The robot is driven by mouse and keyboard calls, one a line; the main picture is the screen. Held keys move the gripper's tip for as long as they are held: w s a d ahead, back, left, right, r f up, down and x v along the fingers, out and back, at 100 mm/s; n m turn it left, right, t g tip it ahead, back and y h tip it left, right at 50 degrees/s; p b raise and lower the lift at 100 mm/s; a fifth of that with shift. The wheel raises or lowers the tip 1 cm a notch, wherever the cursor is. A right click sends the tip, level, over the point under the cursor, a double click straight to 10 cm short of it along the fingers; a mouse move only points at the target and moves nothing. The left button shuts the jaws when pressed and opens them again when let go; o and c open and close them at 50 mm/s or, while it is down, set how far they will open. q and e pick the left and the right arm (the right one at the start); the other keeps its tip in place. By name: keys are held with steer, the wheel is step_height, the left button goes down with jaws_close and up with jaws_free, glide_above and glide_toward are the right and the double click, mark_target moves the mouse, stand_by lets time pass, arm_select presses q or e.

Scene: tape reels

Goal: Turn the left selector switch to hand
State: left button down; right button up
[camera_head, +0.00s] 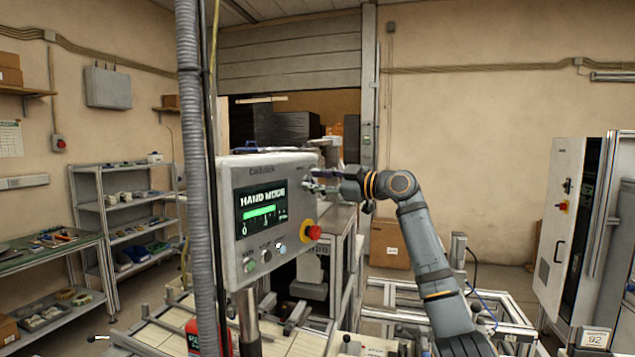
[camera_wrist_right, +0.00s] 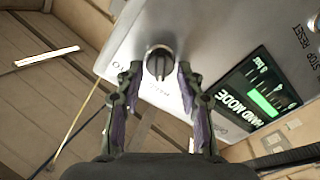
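The control panel (camera_head: 262,190) is a light grey box with a screen (camera_head: 262,209) that reads HAND MODE. A selector switch (camera_wrist_right: 159,62), a dark knob in a metal ring, shows in the wrist view. Its handle points roughly up and down in that picture. My right gripper (camera_wrist_right: 158,76) is open, with one finger on each side of the switch and a gap to the knob. Lettering beside the switch is partly hidden by the fingers. In the head view my right gripper (camera_head: 311,180) is at the panel's upper right. My left gripper is out of view.
A red emergency stop (camera_head: 307,231) on yellow sits at the panel's lower right, with small buttons (camera_head: 265,256) beside it. A grey hose (camera_head: 194,150) hangs left of the panel. A white cabinet (camera_head: 562,225) stands far right.

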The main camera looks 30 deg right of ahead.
steer(key=shift+o, duration=0.7)
steer(key=v, duration=0.7)
steer(key=shift+s, duration=0.25)
steer(key=shift+d, duration=0.1)
